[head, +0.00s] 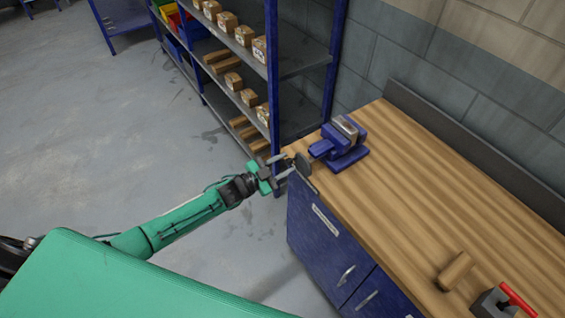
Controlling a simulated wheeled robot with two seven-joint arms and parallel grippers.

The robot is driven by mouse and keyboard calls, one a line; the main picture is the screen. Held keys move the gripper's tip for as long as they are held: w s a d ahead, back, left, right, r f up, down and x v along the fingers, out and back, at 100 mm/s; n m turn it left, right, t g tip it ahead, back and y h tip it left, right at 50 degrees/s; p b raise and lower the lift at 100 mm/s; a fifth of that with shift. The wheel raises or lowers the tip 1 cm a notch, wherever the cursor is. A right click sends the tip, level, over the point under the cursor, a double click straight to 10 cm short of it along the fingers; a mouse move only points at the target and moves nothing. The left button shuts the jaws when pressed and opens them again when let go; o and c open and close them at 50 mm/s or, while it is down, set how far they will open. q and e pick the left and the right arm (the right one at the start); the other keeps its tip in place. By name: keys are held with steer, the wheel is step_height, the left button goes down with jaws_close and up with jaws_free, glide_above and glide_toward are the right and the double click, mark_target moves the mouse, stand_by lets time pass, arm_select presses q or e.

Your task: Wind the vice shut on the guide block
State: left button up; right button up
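The blue vice (350,155) stands on the near-left end of the wooden bench. A grey and tan piece shows at its top between the jaws; it may be the guide block, but it is too small to tell. A dark plate-like part (303,164), perhaps the vice's handle, sticks out over the bench's left edge. My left gripper (283,165) reaches in from the left just beside this dark part. Its two grey fingers are apart, with nothing visible between them. I cannot tell whether they touch the dark part. My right gripper is out of view.
The bench top (430,200) is clear in the middle. A wooden block (456,270) and a red-handled tool (517,298) lie at its lower right. A blue shelf rack (272,80) with small boxes stands close behind my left gripper. A block wall runs behind the bench.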

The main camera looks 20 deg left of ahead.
arm_select(q)
jaws_close()
steer(key=m, duration=0.3)
steer(key=shift+s+d+r+b, duration=0.25)
steer(key=shift+d+r+b, duration=0.05)
steer(key=shift+m, duration=0.3)
steer(key=shift+s+d+m+b, duration=0.15)
steer(key=shift+m+b, duration=0.1)
steer(key=shift+m, duration=0.3)
steer(key=shift+s+d+m+b, duration=0.1)
steer(key=shift+m+b, duration=0.1)
steer(key=shift+m, duration=0.35)
steer(key=shift+r+m, duration=0.2)
steer(key=shift+m, duration=0.3)
steer(key=shift+s+d+f+m+b, duration=0.15)
steer(key=shift+d+m+b, duration=0.1)
steer(key=shift+m+b, duration=0.45)
jaws_free()
steer(key=shift+r+p, duration=0.2)
steer(key=shift+p, duration=0.15)
